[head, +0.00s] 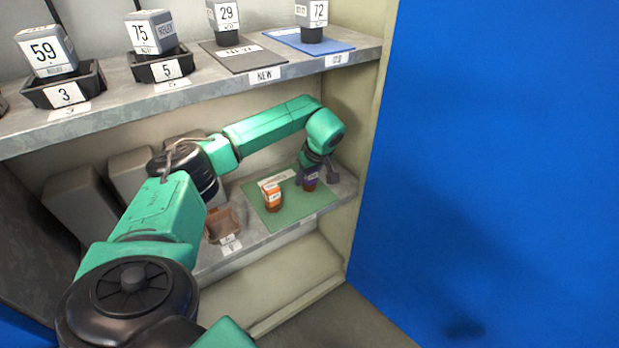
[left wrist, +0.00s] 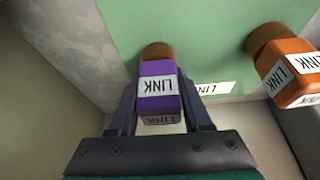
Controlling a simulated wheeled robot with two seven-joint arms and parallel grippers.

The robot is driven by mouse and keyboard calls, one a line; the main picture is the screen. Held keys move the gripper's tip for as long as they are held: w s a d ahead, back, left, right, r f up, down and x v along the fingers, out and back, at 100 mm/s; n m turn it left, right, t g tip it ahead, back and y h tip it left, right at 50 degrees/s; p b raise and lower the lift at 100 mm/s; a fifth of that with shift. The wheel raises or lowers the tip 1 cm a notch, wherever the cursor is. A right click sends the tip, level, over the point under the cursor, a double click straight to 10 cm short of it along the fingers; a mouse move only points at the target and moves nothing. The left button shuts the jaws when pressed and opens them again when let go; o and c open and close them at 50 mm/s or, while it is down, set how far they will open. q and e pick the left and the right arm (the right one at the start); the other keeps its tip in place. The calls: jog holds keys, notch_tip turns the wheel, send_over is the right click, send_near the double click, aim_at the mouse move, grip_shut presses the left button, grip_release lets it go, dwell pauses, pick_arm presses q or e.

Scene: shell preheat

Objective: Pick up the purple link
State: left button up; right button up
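The purple link (head: 310,184) stands on a green mat (head: 262,214) on the lower shelf, near the right wall. It is a purple block with a white LINK label and an orange-brown end. In the left wrist view the purple link (left wrist: 158,90) is between the two fingers of my left gripper (left wrist: 160,92). The fingers are apart, one on each side of it, with narrow gaps near the hand; contact at the tips cannot be made out. In the head view my left gripper (head: 317,172) is over the link and partly hides it. My right gripper is not in view.
An orange link (head: 272,197) stands on the mat left of the purple one; it also shows in the left wrist view (left wrist: 292,73). A brown tray (head: 222,224) is further left. The upper shelf (head: 200,100) overhangs, and a blue panel (head: 490,150) is at right.

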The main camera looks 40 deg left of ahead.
pick_arm(q)
grip_shut()
